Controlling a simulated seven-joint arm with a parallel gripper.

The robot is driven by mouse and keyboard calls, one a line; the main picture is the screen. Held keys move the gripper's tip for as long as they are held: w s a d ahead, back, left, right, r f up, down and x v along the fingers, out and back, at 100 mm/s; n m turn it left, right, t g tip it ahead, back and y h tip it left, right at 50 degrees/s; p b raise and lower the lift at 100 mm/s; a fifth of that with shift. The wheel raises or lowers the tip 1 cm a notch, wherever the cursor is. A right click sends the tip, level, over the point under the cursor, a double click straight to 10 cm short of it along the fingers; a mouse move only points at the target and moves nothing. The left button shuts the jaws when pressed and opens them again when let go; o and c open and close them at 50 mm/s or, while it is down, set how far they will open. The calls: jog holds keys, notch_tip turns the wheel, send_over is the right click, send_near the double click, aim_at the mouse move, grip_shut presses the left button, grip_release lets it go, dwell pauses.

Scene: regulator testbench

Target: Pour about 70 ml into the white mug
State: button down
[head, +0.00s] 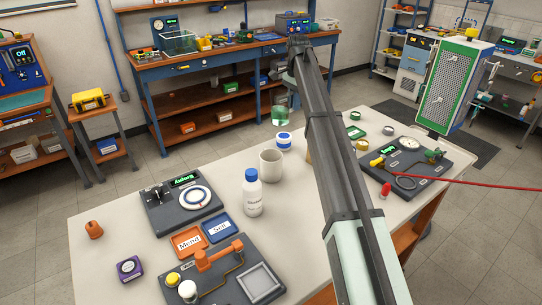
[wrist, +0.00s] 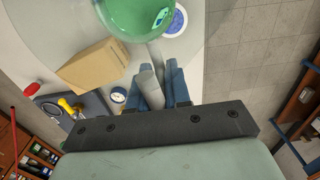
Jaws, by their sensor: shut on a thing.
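The white mug (head: 271,162) stands upright on the white-topped bench in the head view; its inside floor is hidden. I cannot make it out in the wrist view. A clear vessel with green liquid (head: 283,115) hangs beyond the mug and higher in the picture, looking about upright. In the wrist view the green vessel (wrist: 136,15) is cut off by the top edge. My gripper (wrist: 160,85) is shut on its pale grey handle (wrist: 152,88). In the head view my gripper (head: 290,80) is partly hidden by my arm. No stream of liquid shows.
A white bottle with a blue cap (head: 252,194) stands close in front of the mug. A blue-and-white round item (head: 284,141) is just behind it. A cardboard box (wrist: 93,67) shows in the wrist view. A gauge board (head: 410,165) lies to the right.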

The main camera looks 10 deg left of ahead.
notch_tip(320, 180, down, 7)
jog(key=shift+f, duration=0.2)
dwell(0.3)
jog(key=shift+s+d, duration=0.15)
jog(key=shift+s, duration=0.05)
jog(key=s+r+t+h, duration=0.1)
jog(key=s+r+t, duration=0.3)
jog(key=s+t, duration=0.3)
jog(key=shift+a+r+n+t, duration=0.3)
jog(key=shift+a+r+t, duration=0.15)
jog(key=shift+t, duration=1.95)
jog(key=shift+s+r+t, duration=0.1)
jog(key=shift+r+t, duration=0.15)
jog(key=shift+t, duration=0.15)
jog(key=shift+s+a+f+t+p, duration=0.1)
jog(key=shift+s+t+p, duration=0.6)
jog(key=shift+t, duration=0.1)
